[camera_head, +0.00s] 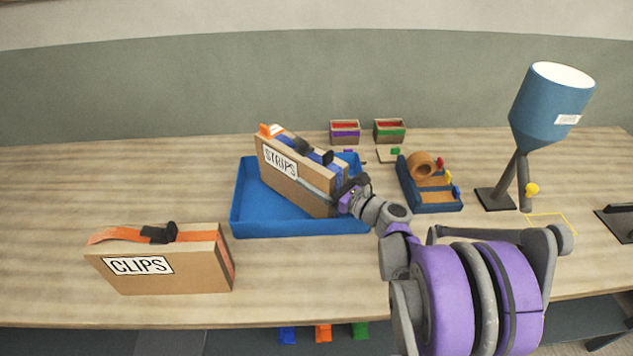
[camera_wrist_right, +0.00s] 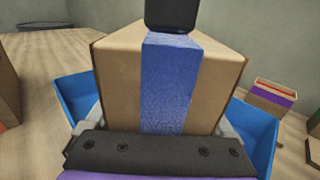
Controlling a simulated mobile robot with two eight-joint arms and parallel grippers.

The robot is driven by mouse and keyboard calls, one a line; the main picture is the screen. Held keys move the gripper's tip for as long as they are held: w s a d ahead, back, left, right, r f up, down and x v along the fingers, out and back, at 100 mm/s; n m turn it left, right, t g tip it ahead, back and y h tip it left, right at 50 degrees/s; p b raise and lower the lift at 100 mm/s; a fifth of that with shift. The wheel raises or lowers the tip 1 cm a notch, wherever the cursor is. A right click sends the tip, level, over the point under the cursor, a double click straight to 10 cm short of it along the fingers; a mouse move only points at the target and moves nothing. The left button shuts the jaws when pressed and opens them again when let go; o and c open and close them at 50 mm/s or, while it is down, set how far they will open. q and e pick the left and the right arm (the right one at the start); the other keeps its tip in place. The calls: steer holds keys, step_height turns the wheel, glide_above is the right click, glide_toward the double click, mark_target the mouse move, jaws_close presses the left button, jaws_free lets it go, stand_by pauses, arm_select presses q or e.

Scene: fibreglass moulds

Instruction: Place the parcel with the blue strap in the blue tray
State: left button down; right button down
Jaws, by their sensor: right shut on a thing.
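The parcel with the blue strap (camera_head: 297,181) is a cardboard box labelled STRIPS, with a black handle on top. It stands upright, slanting across the blue tray (camera_head: 300,228), within the tray's outline; I cannot tell whether its base touches the tray floor. An orange piece shows at its far top end. My right gripper (camera_head: 350,194) is shut on its near right end. In the right wrist view the parcel's end with the blue strap (camera_wrist_right: 167,85) fills the middle, with tray walls (camera_wrist_right: 78,98) on both sides. My left gripper is not in view.
A CLIPS parcel (camera_head: 165,268) with an orange strap stands at the front left. Two small bins (camera_head: 345,132) stand at the back. A blue holder with a tape roll (camera_head: 430,185) and a blue hopper (camera_head: 545,110) are to the right. Bare table lies left of the tray.

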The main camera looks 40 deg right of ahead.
steer(key=shift+f, duration=0.7)
steer(key=shift+f, duration=0.15)
jaws_free()
steer(key=v, duration=0.6)
steer(key=b+v, duration=0.1)
steer(key=v, duration=0.5)
steer(key=shift+r, duration=0.25)
